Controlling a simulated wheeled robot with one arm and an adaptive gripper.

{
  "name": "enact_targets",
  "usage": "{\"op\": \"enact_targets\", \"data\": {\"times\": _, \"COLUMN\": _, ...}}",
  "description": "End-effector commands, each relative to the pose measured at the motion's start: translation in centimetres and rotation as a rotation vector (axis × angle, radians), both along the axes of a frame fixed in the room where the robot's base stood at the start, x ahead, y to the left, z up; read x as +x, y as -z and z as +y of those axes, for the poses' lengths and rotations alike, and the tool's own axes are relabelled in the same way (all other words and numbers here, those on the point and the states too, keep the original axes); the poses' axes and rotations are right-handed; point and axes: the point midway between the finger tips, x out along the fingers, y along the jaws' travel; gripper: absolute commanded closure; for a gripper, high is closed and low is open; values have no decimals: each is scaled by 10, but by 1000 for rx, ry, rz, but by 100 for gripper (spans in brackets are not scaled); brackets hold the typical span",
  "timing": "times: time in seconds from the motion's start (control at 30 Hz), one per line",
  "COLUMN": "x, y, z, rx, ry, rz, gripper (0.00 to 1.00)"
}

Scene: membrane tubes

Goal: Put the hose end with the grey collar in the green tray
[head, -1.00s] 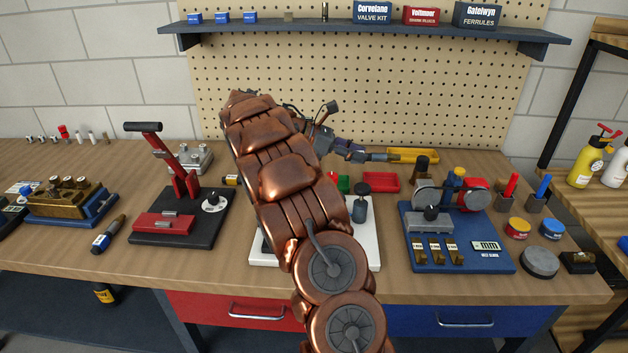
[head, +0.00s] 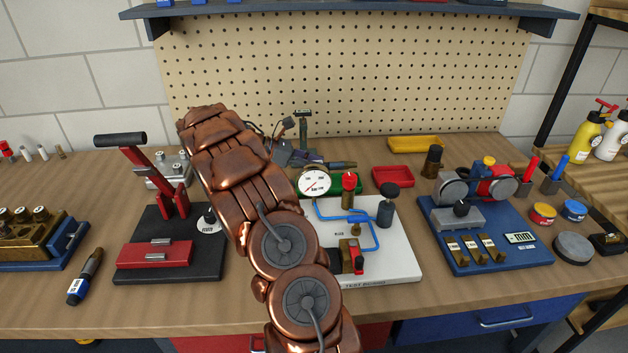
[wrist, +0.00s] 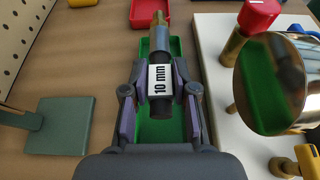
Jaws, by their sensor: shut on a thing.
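My gripper (wrist: 160,95) is shut on the hose end (wrist: 160,108), a dark piece with a white "10 mm" label. A grey collar (wrist: 174,47) and a metal tip are at its far end, pointing away from me. In the wrist view the hose end lies over the green tray (wrist: 158,132), in line with its length. Whether it touches the tray floor is unclear. In the head view my gripper (head: 312,162) is partly behind my arm, and the green tray (head: 350,184) shows only partly behind a gauge.
A white test board (head: 395,262) with a round gauge (head: 314,182) and red-capped valve (head: 349,182) stands close right of the green tray. A red tray (head: 392,177) and yellow tray (head: 415,144) lie farther right and back. A green stand (wrist: 60,125) is at left.

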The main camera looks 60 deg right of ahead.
Motion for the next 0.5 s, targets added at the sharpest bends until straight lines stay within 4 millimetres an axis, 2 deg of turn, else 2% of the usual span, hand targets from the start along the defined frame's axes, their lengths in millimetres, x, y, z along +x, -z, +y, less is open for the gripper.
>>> {"op": "enact_targets", "data": {"times": 0.1, "x": 0, "y": 15, "z": 0, "rx": 2, "ry": -1, "rz": 2, "gripper": 100}}
{"op": "enact_targets", "data": {"times": 0.33, "x": 2, "y": 30, "z": 1, "rx": 2, "ry": -5, "rz": 0, "gripper": 100}}
{"op": "enact_targets", "data": {"times": 0.5, "x": 3, "y": 51, "z": 1, "rx": 0, "ry": -7, "rz": 0, "gripper": 100}}
